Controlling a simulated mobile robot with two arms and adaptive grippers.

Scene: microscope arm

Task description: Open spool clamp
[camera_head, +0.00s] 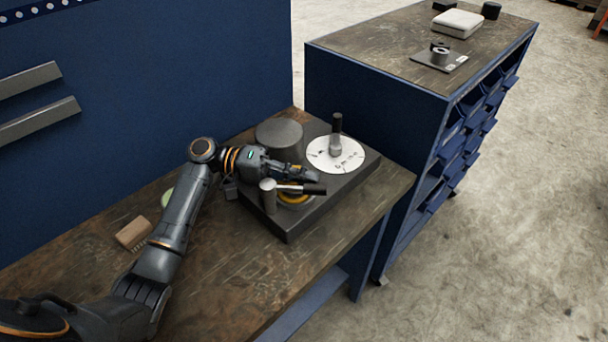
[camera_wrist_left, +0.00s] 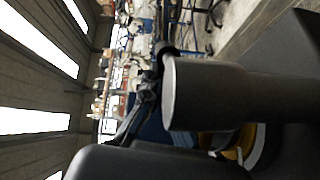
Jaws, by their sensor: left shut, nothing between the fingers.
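A dark square base (camera_head: 330,205) stands on the workbench. Near its front left is a grey metal post (camera_head: 268,196) with a black-handled lever (camera_head: 306,189) lying roughly level and pointing right, over a yellow ring (camera_head: 293,200). I take this lever to be the spool clamp. My left gripper (camera_head: 309,175) is shut and empty, just behind and above the lever. I cannot tell whether it touches the lever. In the left wrist view a grey cylindrical part (camera_wrist_left: 195,95) looms close, with the yellow ring (camera_wrist_left: 222,142) below it. My right gripper is not in view.
A wooden brush (camera_head: 133,233) lies left of my arm. A blue cabinet (camera_head: 375,105) stands behind. The bench front is clear.

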